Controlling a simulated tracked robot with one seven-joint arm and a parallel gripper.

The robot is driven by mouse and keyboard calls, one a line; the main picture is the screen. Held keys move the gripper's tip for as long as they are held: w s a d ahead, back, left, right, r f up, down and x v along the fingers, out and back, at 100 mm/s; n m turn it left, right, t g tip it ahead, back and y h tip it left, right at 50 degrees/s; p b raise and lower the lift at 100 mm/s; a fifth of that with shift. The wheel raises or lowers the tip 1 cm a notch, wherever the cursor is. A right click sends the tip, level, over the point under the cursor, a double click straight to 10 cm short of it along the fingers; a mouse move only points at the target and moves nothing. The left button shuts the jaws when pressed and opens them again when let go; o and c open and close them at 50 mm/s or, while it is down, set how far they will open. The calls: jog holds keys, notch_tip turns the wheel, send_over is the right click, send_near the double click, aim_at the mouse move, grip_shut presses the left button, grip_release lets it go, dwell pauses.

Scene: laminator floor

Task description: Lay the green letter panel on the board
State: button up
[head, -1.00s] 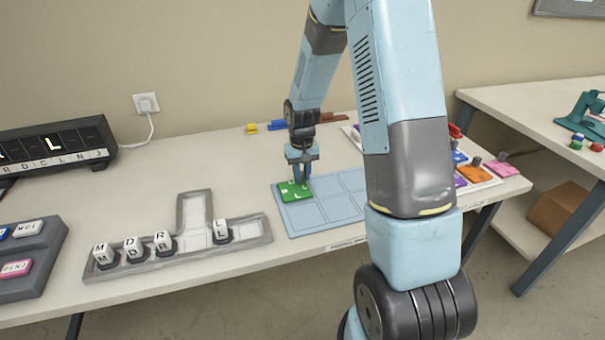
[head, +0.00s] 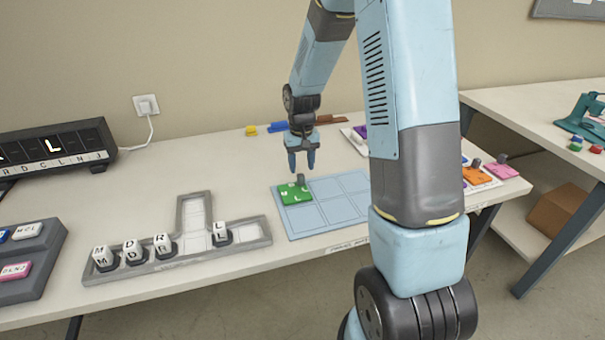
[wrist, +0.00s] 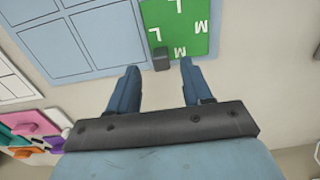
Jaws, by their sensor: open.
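The green letter panel (head: 294,194) lies flat in the back-left cell of the light blue board (head: 330,212). It has white letters and a small dark grip block. In the wrist view the green panel (wrist: 182,24) fills a corner cell of the board (wrist: 85,37), with its block at the edge towards my gripper. My gripper (head: 302,166) is open and empty. It hangs above and just behind the panel, apart from it.
A grey tray (head: 255,235) with several letter blocks stands left of the board. A white tray (head: 490,183) with coloured panels is at the right, partly hidden by my arm. Small coloured pieces (head: 285,126) lie at the back. The board's other visible cells are empty.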

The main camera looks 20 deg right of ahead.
jog(key=s+r+t, duration=0.1)
jog(key=s+r, duration=0.5)
jog(key=r, duration=0.5)
jog(key=s+r+t, duration=0.2)
jog(key=s+r, duration=0.5)
jog(key=r, duration=0.4)
jog(key=s+r+t, duration=0.1)
jog(key=s+r, duration=0.1)
jog(key=s, duration=0.5)
jog(key=s+r+t, duration=0.1)
jog(key=s+r, duration=0.1)
jog(key=s, duration=0.6)
jog(key=shift+s+d+r+t, duration=0.15)
jog(key=shift+r+t, duration=0.15)
jog(key=shift+r, duration=0.1)
